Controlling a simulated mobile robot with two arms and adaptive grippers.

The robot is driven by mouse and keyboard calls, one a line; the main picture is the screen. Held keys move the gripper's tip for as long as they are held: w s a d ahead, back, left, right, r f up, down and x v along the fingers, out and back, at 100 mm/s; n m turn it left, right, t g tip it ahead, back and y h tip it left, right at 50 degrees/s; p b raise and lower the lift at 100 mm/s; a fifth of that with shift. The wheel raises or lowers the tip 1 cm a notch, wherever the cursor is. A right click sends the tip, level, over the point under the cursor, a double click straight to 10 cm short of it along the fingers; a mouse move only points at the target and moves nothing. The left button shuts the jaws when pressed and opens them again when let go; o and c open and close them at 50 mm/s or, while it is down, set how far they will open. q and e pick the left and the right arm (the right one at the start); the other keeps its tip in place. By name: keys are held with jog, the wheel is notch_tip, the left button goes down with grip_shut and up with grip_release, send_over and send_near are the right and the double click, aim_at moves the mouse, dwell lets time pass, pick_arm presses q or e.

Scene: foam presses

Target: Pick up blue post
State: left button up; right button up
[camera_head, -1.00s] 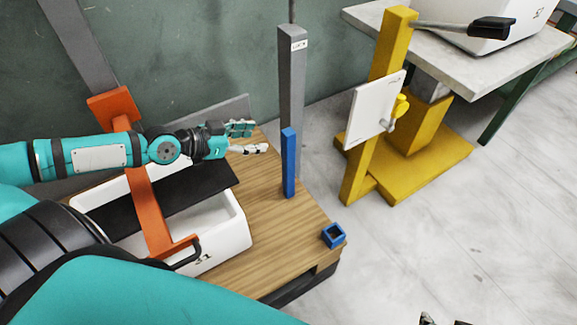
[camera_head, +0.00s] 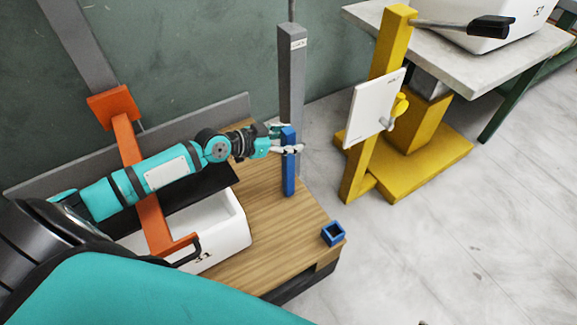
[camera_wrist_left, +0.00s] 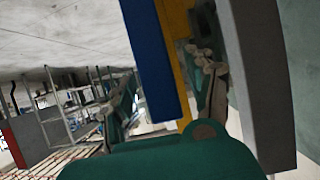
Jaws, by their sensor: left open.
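The blue post (camera_head: 288,175) stands upright on the wooden board, in front of a taller grey post (camera_head: 292,75). My left gripper (camera_head: 289,141) is at the upper part of the blue post, its open fingers reaching to either side of it. In the left wrist view the blue post (camera_wrist_left: 155,60) runs between the two fingers, close to the camera. I cannot tell whether a finger touches it. My right gripper is not in view.
A small blue square socket (camera_head: 333,233) sits at the board's (camera_head: 265,245) right corner. A white bin (camera_head: 225,235) and an orange frame (camera_head: 150,205) stand to the left. A yellow stand (camera_head: 365,150) with a white plate is to the right. Grey floor is clear in front right.

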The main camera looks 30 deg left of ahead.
pick_arm(q)
jog(key=shift+w+d, duration=0.1)
grip_shut()
dwell(0.3)
